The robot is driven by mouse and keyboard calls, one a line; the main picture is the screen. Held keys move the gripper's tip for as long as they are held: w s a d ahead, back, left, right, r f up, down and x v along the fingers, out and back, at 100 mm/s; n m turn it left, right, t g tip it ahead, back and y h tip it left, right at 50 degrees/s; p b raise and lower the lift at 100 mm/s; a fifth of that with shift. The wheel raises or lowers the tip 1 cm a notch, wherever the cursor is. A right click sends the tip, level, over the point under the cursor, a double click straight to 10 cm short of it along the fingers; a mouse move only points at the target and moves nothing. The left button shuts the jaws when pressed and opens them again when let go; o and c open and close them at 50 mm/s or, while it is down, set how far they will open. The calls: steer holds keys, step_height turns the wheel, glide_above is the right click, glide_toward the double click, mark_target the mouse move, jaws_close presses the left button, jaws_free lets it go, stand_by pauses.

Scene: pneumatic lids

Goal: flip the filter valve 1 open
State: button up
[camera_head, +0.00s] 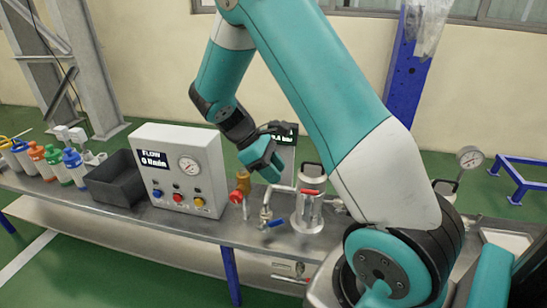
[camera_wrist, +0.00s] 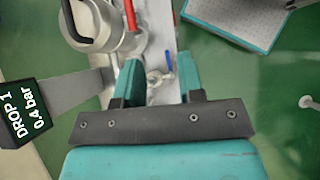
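A small valve with a blue lever (camera_head: 272,224) sits on pipework at the bench's front edge, left of a metal filter vessel (camera_head: 308,212) with a red handle. I cannot read a label that marks either as filter valve 1. My gripper (camera_head: 268,170) is above and behind the blue lever, pointing down, clear of it. In the wrist view my gripper (camera_wrist: 160,70) is open and empty. The blue lever (camera_wrist: 168,62) and its valve body show between the fingers, farther down. The red handle (camera_wrist: 130,14) and vessel (camera_wrist: 92,24) are at upper left.
A display (camera_wrist: 18,116) reads DROP 1, 0.4 bar. A control box (camera_head: 178,165) reads FLOW 0. A black bin (camera_head: 115,180) and several coloured bottles are farther left. My arm covers part of the bench.

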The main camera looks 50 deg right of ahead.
steer(key=shift+r, duration=1.15)
